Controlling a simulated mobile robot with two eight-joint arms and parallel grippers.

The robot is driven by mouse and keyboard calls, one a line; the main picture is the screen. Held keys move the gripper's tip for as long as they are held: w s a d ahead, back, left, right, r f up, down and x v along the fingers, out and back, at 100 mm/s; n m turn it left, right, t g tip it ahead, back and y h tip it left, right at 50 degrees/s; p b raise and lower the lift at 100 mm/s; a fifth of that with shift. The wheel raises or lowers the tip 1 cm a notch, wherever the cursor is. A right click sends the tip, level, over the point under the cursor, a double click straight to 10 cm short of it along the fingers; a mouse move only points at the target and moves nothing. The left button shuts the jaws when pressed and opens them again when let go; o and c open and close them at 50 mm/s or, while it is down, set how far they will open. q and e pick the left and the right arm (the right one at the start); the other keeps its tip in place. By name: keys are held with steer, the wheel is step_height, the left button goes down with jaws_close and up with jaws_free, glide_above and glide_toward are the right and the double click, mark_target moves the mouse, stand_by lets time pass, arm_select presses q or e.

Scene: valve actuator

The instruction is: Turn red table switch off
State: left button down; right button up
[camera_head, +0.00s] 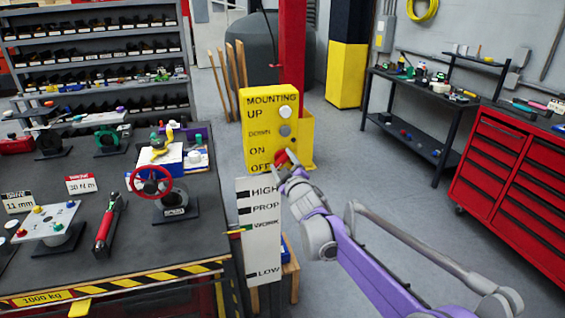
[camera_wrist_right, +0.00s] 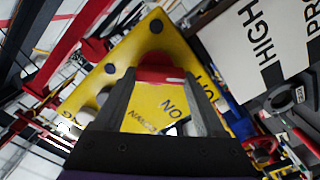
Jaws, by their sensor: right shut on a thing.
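A yellow control panel (camera_head: 257,104) hangs on a red post, with the labels MOUNTING, UP, DOWN, ON and OFF. The red switch (camera_head: 281,157) sits low on its right side, beside the ON and OFF labels. My right gripper (camera_head: 287,168) is at the switch and shut on it. In the right wrist view the red switch (camera_wrist_right: 158,74) lies between the two fingertips (camera_wrist_right: 160,80), with the yellow panel face (camera_wrist_right: 150,118) behind. The fingers partly hide the switch, and I cannot tell which setting it points at. My left gripper is not in view.
A dark workbench (camera_head: 130,245) with a red valve wheel (camera_head: 150,182) is at the left. A red drawer cabinet (camera_head: 510,175) is at the right.

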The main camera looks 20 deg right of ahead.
steer(key=o, duration=1.3)
steer(key=shift+s+f, duration=0.1)
steer(key=shift+s, duration=0.45)
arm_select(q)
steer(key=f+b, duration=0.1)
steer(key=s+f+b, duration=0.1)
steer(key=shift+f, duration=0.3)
arm_select(e)
steer(key=s, duration=0.9)
steer(key=shift+s+d, duration=0.15)
steer(key=shift+s, duration=0.25)
